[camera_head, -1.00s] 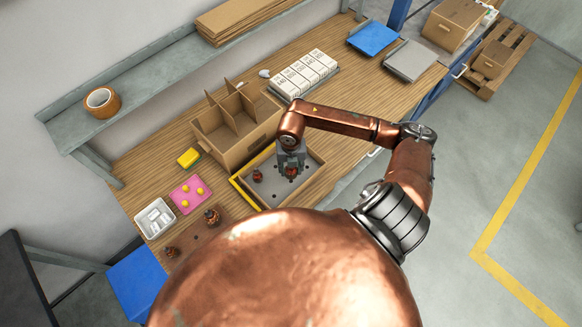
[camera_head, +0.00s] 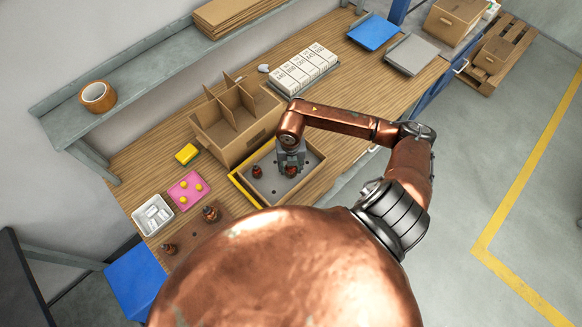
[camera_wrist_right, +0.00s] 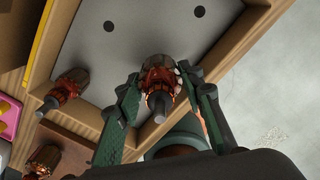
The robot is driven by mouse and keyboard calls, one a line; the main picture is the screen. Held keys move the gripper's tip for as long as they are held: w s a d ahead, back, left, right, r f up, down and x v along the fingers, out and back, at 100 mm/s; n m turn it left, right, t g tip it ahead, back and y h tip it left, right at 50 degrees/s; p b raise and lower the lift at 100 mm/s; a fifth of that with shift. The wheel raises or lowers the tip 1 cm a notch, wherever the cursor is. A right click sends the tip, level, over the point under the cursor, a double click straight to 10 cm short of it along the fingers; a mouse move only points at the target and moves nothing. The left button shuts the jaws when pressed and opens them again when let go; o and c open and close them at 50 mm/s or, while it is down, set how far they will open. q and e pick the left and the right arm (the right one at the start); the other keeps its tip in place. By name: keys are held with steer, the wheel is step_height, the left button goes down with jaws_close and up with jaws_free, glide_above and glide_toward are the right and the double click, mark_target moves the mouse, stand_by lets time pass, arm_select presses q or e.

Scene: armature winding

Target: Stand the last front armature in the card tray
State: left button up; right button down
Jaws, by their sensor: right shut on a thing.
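The card tray (camera_head: 313,181) is a low tray with brown walls and a grey floor with dark holes. My right gripper (camera_head: 291,165) points down into its right part and is shut on a copper-and-dark armature (camera_head: 291,171). In the right wrist view the fingers (camera_wrist_right: 160,93) flank this armature (camera_wrist_right: 160,72), its shaft towards the camera. Whether its lower end is seated in a hole is hidden. A second armature (camera_head: 257,171) stands in the tray, apart from the gripper; it also shows in the right wrist view (camera_wrist_right: 70,82). My left gripper is not in view.
Two more armatures, one larger (camera_head: 211,213) and one smaller (camera_head: 169,248), are on a brown board left of the tray. A divided cardboard box (camera_head: 240,143) stands close behind the tray.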

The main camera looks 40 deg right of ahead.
steer(key=shift+f, duration=0.3)
steer(key=shift+f+b, duration=0.7)
steer(key=c, duration=1.3)
jaws_free()
steer(key=shift+r+p, duration=3.3)
steer(key=shift+r, duration=1.7)
